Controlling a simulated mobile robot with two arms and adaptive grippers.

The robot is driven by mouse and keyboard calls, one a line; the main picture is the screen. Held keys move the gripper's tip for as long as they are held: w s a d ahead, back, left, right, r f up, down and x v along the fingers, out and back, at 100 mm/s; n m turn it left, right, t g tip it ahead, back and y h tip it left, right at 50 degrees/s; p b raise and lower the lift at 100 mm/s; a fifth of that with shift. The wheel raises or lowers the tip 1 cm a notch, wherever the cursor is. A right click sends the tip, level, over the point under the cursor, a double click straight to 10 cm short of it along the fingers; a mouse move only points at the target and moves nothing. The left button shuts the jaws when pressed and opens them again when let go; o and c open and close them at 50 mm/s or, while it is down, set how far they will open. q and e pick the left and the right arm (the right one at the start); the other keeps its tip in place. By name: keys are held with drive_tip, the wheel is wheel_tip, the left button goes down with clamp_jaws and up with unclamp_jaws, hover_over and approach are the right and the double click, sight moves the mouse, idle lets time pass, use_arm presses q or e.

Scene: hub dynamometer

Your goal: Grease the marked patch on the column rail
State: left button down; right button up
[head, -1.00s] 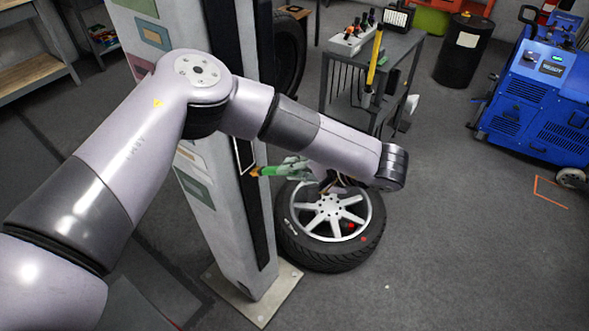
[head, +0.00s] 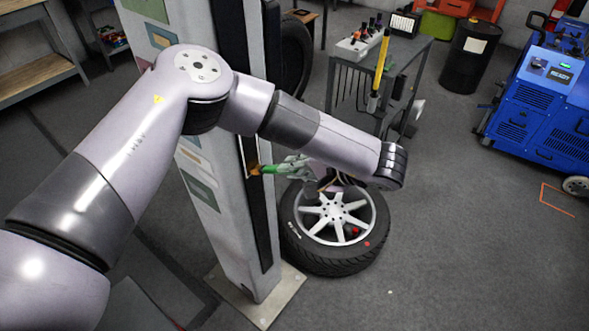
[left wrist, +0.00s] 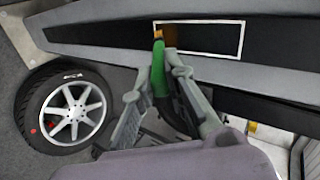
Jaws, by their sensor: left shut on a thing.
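The column rail (head: 262,215) is a dark strip down the pale column. The marked patch is a white-outlined rectangle (left wrist: 215,40) on it, lying lengthwise in the left wrist view. My left gripper (head: 290,166) is shut on a green-handled brush (head: 272,169), which also shows in the left wrist view (left wrist: 158,70). The orange brush tip is at the patch, near one end of the outline; whether it touches is hard to tell. A brown smear (left wrist: 179,38) shows inside the outline beside the tip. My right gripper is not in view.
A tyre on a silver wheel (head: 335,262) lies on the floor beside the column foot. A grey cart (head: 400,60) with tools stands behind it. A blue machine (head: 535,105) and black drum (head: 468,55) are farther right. The floor at front right is clear.

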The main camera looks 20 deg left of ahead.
use_arm(q)
drive_tip(key=shift+s+r+p, duration=0.1)
drive_tip(key=shift+r+p, duration=0.55)
drive_tip(key=shift+r, duration=0.75)
drive_tip(key=shift+r+p, duration=1.8)
drive_tip(key=shift+r, duration=1)
drive_tip(key=shift+r+p, duration=1.6)
drive_tip(key=shift+r, duration=1)
drive_tip(key=shift+f+b, duration=5.25)
drive_tip(key=shift+f, duration=2.2)
drive_tip(key=shift+r, duration=0.1)
drive_tip(key=shift+s+d+b, duration=0.15)
drive_tip(key=shift+s+d, duration=0.2)
drive_tip(key=shift+d, duration=0.55)
drive_tip(key=shift+s+d+b, duration=0.15)
drive_tip(key=shift+s+d, duration=0.2)
drive_tip(key=shift+d, duration=0.6)
drive_tip(key=shift+s+d+b, duration=0.15)
drive_tip(key=shift+s+d, duration=0.2)
drive_tip(key=shift+d, duration=0.55)
